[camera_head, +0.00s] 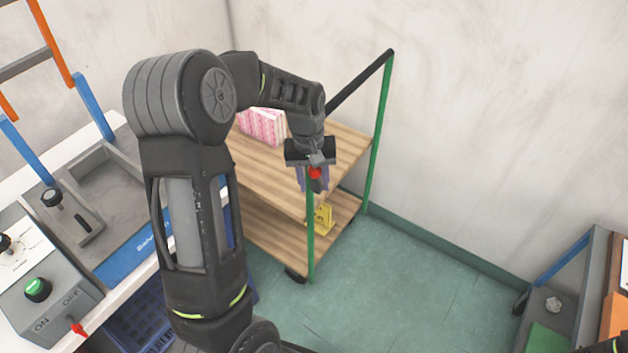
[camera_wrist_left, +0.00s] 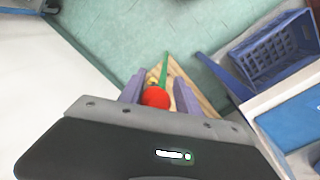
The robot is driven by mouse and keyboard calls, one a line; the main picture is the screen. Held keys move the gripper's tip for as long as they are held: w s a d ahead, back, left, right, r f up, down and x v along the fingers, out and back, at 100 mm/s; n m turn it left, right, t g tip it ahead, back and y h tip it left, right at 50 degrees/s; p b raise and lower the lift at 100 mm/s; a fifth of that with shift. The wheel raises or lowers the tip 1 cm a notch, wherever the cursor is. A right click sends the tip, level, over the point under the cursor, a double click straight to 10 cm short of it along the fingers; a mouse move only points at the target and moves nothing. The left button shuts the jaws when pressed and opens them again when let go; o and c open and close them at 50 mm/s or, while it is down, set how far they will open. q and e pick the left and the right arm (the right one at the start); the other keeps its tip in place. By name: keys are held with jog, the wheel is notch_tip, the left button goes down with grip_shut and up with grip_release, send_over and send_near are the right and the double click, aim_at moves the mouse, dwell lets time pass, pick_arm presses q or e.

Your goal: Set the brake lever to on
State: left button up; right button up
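A red ball knob (camera_head: 315,172), which looks like the brake lever's end, is at the near green post of the wooden cart (camera_head: 262,172). In the left wrist view the red knob (camera_wrist_left: 155,98) sits between the two purple fingers of my left gripper (camera_wrist_left: 160,85), with a gap on its right side. My left gripper (camera_head: 313,180) points down over the cart's near corner, its fingers apart. The lever's shaft and its on/off marks are hidden, so its setting cannot be told.
A yellow sign (camera_head: 321,218) is by the cart's lower shelf, and a pink patterned box (camera_head: 262,126) is on the top. A grey ON/OFF box (camera_head: 55,318) with a green knob stands on the left bench. A blue crate (camera_wrist_left: 270,50) is beside the cart.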

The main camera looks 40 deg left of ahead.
pick_arm(q)
jog(key=c, duration=0.8)
jog(key=shift+a, duration=0.2)
dwell(0.5)
